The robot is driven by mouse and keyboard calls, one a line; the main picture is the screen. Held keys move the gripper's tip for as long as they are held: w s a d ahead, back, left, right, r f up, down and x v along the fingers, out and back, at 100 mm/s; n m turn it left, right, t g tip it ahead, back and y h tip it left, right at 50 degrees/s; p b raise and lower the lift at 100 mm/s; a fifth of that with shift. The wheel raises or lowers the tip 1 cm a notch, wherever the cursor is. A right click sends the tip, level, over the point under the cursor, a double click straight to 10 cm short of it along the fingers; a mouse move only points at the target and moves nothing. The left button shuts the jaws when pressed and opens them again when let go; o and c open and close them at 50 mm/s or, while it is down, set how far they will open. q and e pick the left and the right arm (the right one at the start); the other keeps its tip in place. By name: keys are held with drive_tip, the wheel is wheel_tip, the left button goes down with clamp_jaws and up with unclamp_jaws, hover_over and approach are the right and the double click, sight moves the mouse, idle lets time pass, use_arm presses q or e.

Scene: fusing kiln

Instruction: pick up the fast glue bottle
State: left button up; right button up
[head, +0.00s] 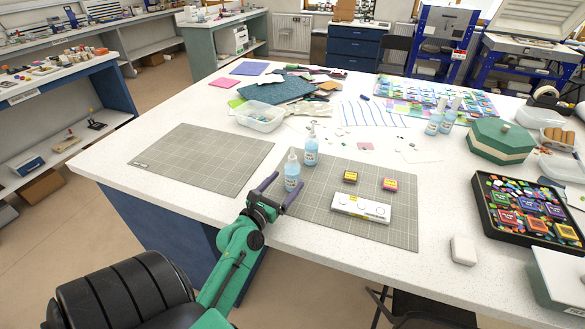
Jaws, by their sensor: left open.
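A small clear bottle of light blue liquid (292,174) with a white label stands upright at the left edge of the right-hand grey cutting mat (400,228). A similar bottle (311,148) stands just behind it, to the right. The labels are too small to read, so I cannot tell which is fast glue. My left gripper (288,181) is open at the nearest bottle, its purple fingers spread to either side of its lower part; contact is unclear. My right gripper is not in view.
A black tray (492,225) of coloured packets is at right. The left grey mat (200,160) is bare. A clear tub (260,117) stands behind.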

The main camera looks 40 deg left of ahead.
sight(298, 169)
use_arm(q)
drive_tip(key=w, duration=0.2)
drive_tip(key=w+p, duration=0.1)
drive_tip(key=w, duration=0.2)
drive_tip(key=w+a, duration=0.1)
drive_tip(key=w, duration=0.1)
drive_tip(key=shift+w+a+f, duration=0.1)
drive_tip(key=shift+w+f, duration=0.25)
drive_tip(key=shift+w, duration=0.1)
clamp_jaws()
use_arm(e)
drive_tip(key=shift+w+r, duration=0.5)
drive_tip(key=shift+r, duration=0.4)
